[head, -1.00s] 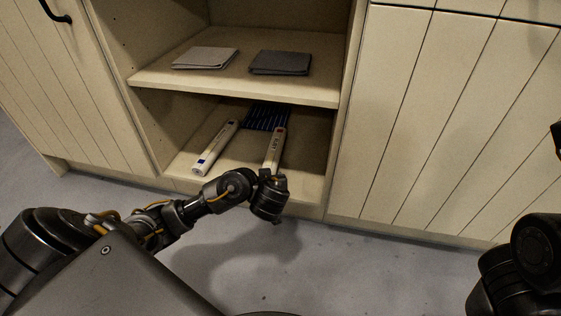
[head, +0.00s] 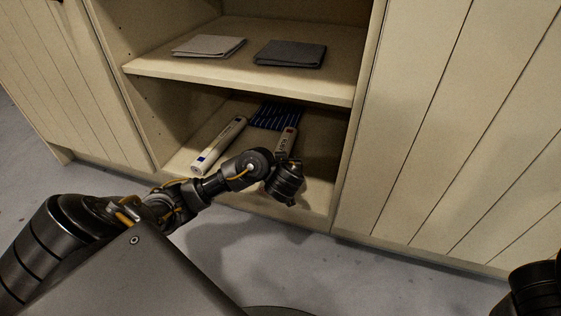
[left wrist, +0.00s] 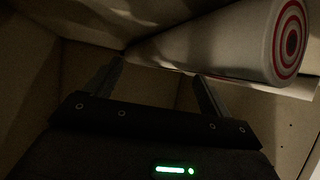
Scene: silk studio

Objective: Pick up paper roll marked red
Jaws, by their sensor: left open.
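The paper roll marked red (head: 287,140) lies on the lower shelf of the open cabinet, at the right, partly hidden behind my left wrist. In the left wrist view the pale roll (left wrist: 215,45) shows its end with red rings (left wrist: 290,40) at the upper right. My left gripper (left wrist: 160,68) is open, with both fingers reaching up below the roll's body and nothing visible between them. In the head view my left gripper (head: 291,164) is at the near end of this roll, its fingers mostly hidden. My right gripper is not in view.
A second roll marked blue (head: 219,145) lies to the left on the same shelf. A dark blue striped cloth (head: 275,115) lies behind the rolls. The upper shelf (head: 215,75) hangs above, holding a light folded cloth (head: 208,47) and a dark one (head: 290,53).

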